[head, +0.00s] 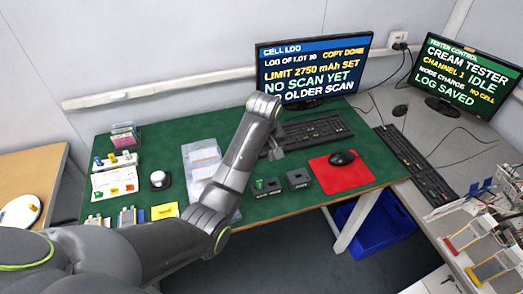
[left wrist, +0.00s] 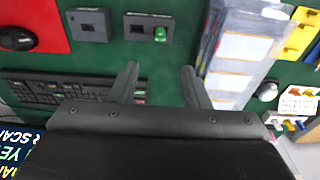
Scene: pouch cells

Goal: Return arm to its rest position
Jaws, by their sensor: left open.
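My left arm reaches in from the lower left of the head view, over the green mat (head: 290,209). My left gripper (head: 277,152) hangs above the mat beside the left end of the black keyboard (head: 318,130). In the left wrist view its two dark fingers (left wrist: 161,88) stand apart, with nothing between them but the mat below and a small part of the scene behind. The gripper is open and empty. My right gripper is not in view.
Two small dark blocks, one plain (head: 298,179) and one with a green piece (head: 266,187), stand near the gripper. A mouse (head: 342,158) lies on a red pad (head: 340,180). A monitor (head: 313,70) stands at the back.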

